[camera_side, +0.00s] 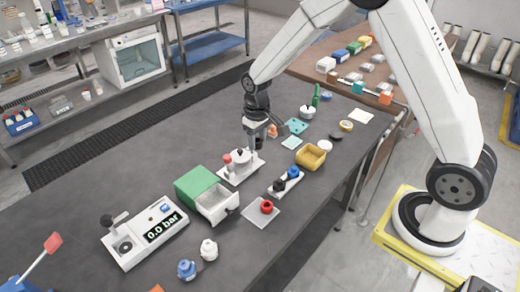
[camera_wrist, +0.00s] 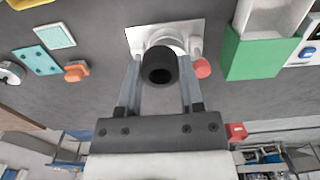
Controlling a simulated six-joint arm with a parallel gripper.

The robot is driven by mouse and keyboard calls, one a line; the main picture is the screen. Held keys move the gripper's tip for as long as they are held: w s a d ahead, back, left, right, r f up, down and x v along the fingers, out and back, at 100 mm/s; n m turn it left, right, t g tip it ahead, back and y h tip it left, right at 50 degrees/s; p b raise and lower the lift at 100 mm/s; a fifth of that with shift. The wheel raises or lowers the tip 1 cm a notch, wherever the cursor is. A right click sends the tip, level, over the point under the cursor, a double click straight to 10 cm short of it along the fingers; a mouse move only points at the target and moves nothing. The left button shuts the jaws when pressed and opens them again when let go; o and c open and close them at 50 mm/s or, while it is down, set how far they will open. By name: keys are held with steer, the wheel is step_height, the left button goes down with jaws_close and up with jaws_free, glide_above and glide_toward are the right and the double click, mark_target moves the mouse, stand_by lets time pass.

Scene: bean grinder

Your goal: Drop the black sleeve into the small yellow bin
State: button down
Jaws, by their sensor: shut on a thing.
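The black sleeve (camera_wrist: 159,66) is a short dark tube with a round opening, between the two fingers of my gripper (camera_wrist: 160,75) in the wrist view. The fingers are shut on it. It overlaps a white round part on a white plate (camera_wrist: 140,36); I cannot tell whether they touch. In the side view my gripper (camera_side: 254,148) points down at the back edge of that plate (camera_side: 232,177), and the sleeve is hard to make out. The small yellow bin (camera_side: 311,156) stands open to the right of my gripper. Only its edge (camera_wrist: 28,3) shows in the wrist view.
A green box (camera_side: 196,185) with an open grey drawer is in front of the plate. A small plate with black and blue knobs (camera_side: 292,173) lies between gripper and table edge. Teal pieces (camera_side: 297,126) and an orange part (camera_wrist: 77,72) lie behind.

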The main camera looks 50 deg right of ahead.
steer(key=s+d+r, duration=0.1)
steer(key=s+d, duration=0.3)
steer(key=d, duration=0.5)
steer(key=s+d+r, duration=0.1)
steer(key=s+d, duration=0.3)
steer(key=d, duration=0.5)
steer(key=shift+s+d, duration=0.2)
steer(key=shift+d, duration=0.05)
step_height(320, 180, down, 6)
steer(key=shift+c, duration=0.7)
jaws_free()
